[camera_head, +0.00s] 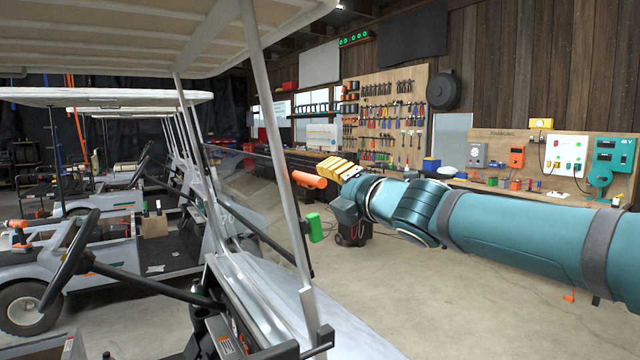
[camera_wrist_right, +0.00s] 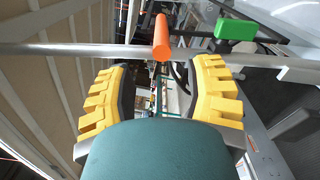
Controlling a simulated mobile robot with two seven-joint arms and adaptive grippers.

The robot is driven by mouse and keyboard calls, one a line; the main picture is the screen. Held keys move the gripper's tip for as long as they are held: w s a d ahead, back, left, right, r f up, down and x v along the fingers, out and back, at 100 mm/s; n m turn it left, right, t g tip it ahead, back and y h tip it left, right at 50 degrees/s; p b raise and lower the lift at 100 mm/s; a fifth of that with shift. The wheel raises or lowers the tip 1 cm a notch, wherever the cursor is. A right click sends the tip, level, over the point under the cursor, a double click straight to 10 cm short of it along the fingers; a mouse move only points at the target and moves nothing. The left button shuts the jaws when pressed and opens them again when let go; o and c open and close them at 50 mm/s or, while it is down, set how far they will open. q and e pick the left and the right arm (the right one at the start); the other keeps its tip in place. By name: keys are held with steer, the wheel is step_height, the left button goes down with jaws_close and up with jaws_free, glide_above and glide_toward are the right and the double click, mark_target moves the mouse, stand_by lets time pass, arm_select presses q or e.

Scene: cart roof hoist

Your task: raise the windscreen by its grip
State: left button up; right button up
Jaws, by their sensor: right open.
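An orange cylindrical grip (camera_head: 309,180) sticks out beside the slanted metal roof post of the near cart. A green block (camera_head: 315,227) sits lower down near the same post. A clear windscreen panel (camera_head: 262,205) seems to lean behind the post; its exact edges are hard to make out. My right gripper (camera_head: 338,168), with yellow fingers, is just right of the orange grip in the head view. In the wrist view the open fingers stand apart, and the orange grip (camera_wrist_right: 161,38) lies ahead, between their lines, apparently untouched. The green block (camera_wrist_right: 236,29) is to its right. My left gripper is out of view.
The near cart's roof (camera_head: 150,35) hangs over the left, with a steering wheel (camera_head: 70,260) below. More carts stand behind. The metal post (camera_wrist_right: 70,49) crosses the wrist view ahead of my fingers. A workbench and tool board (camera_head: 390,110) line the back.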

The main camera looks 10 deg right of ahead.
steer(key=shift+v, duration=2.25)
